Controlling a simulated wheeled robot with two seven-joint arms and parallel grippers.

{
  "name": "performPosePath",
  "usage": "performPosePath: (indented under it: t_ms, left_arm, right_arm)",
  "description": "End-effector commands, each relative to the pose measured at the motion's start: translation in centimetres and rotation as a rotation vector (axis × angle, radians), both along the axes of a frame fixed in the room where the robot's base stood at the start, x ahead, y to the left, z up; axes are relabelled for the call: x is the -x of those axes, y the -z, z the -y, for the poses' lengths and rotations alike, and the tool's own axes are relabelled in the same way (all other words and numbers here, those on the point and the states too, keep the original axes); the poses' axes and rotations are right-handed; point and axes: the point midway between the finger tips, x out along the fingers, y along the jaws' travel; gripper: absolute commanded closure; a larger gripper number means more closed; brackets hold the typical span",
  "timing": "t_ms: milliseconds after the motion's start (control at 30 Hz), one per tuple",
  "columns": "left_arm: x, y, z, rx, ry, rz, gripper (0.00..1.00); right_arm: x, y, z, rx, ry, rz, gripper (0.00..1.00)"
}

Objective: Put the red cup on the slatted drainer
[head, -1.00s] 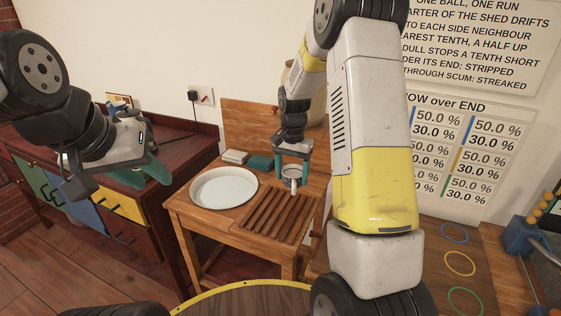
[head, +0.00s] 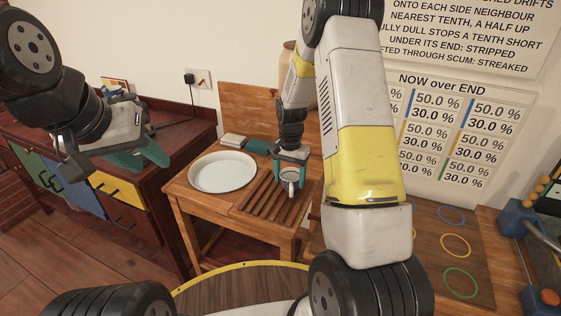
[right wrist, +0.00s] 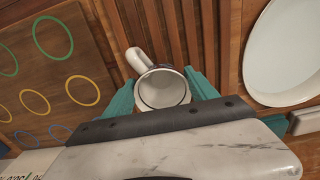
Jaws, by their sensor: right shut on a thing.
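A white round plate (head: 222,172) lies left of the drainer on the same wooden stand. A pale block (head: 233,140) and a teal block (head: 257,146) are behind it. A board with coloured rings (head: 455,245) is at the right. A dark cabinet (head: 110,190) stands at the left.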

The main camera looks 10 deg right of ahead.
Motion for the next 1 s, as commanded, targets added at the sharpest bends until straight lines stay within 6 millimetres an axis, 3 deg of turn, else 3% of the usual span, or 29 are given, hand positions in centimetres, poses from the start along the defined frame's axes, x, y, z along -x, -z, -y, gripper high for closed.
performPosePath:
  t_ms: [367, 400, 500, 833, 1000]
  left_arm:
    - [0.0, 0.0, 0.0, 0.0, 0.0, 0.0, 0.64]
    - [0.0, 0.0, 0.0, 0.0, 0.0, 0.0, 0.64]
    - [0.0, 0.0, 0.0, 0.0, 0.0, 0.0, 0.64]
    - [0.0, 0.0, 0.0, 0.0, 0.0, 0.0, 0.64]
    - [0.0, 0.0, 0.0, 0.0, 0.0, 0.0, 0.64]
  right_arm:
    - [0.0, 0.2, 0.0, 0.0, 0.0, 0.0, 0.81]
    - [0.0, 0.2, 0.0, 0.0, 0.0, 0.0, 0.25]
    - [0.0, 0.2, 0.0, 0.0, 0.0, 0.0, 0.08]
    - [0.0, 0.0, 0.0, 0.001, 0.0, 0.001, 0.08]
    - [-0.1, -2.2, 0.0, 0.0, 0.0, 0.004, 0.08]
